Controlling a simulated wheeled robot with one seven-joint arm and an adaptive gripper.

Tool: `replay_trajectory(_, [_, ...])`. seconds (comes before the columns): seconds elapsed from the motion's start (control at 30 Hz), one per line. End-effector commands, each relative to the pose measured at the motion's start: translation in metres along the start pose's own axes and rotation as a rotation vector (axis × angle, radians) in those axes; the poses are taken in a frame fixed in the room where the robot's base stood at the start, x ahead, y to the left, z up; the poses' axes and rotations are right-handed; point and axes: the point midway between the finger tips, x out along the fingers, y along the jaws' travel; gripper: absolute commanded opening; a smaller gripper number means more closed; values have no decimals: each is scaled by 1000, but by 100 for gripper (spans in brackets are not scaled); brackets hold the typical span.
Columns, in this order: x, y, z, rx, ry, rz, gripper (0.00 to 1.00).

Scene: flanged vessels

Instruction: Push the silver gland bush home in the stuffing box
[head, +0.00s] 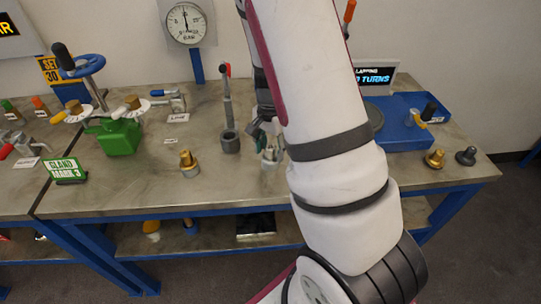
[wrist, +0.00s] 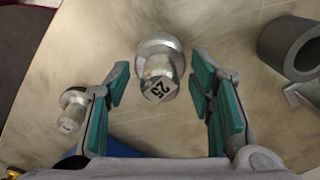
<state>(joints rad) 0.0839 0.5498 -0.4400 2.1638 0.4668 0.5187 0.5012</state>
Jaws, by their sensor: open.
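A silver stepped piece that looks like the gland bush (wrist: 160,68) stands on the bench in the wrist view.
A grey hollow cylinder (wrist: 291,47) stands close at the right in the wrist view. A smaller silver piece (wrist: 72,110) is outside the left finger. In the head view a brass piece (head: 188,164) stands left of my gripper. The front bench between it and the sign (head: 65,171) is clear.

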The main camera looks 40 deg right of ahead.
Motion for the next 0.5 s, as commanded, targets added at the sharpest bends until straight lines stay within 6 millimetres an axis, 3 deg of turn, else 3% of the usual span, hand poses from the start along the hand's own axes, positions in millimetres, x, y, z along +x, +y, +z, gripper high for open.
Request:
replay_trajectory(0.03, [0, 0, 0, 0, 0, 0, 49])
replay_trajectory(0.2, [0, 0, 0, 0, 0, 0, 11])
replay_trajectory(0.27, [0, 0, 0, 0, 0, 0, 0])
replay_trajectory(0.5, [0, 0, 0, 0, 0, 0, 0])
